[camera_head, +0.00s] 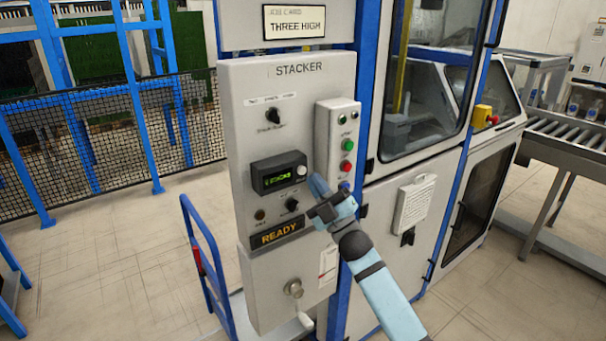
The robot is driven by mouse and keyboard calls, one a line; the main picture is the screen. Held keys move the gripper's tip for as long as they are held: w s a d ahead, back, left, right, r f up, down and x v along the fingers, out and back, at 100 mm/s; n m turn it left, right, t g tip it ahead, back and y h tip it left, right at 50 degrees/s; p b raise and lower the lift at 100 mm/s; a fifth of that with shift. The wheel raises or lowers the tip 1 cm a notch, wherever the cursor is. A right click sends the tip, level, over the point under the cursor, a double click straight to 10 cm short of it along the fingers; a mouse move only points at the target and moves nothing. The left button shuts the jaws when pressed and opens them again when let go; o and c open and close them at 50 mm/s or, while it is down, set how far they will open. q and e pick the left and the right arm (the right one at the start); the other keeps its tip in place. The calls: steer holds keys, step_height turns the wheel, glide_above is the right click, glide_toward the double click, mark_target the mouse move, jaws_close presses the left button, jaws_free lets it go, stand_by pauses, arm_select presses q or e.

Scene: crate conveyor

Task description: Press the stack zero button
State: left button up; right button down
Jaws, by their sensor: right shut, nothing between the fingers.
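The grey STACKER panel (240,140) stands upright in the middle of the view. A black counter box (279,172) on it has a green lit display and a small pale round button (301,170) at its right end. My right gripper (317,184) is shut and empty, its tips just right of and below that button. I cannot tell whether the tips touch the panel. A raised button box (335,128) to the right carries green, red and blue buttons; the blue button (345,186) is partly beside my gripper. No stack zero label is readable. My left gripper is out of view.
Below the counter are a black knob (292,204) and a lit READY sign (276,233). A blue-framed cart (205,270) stands at lower left. A glazed machine cabinet (425,90) and a roller conveyor (565,132) are to the right.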

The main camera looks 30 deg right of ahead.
mark_target(302, 170)
steer(key=shift+w, duration=0.8)
steer(key=shift+w+a, duration=0.1)
stand_by(1.4)
steer(key=shift+w+b, duration=0.3)
steer(key=shift+w, duration=0.3)
stand_by(0.5)
steer(key=shift+r, duration=0.45)
stand_by(0.6)
steer(key=shift+s+f, duration=0.2)
steer(key=shift+f, duration=0.05)
steer(key=shift+s+f, duration=0.1)
steer(key=shift+s, duration=0.15)
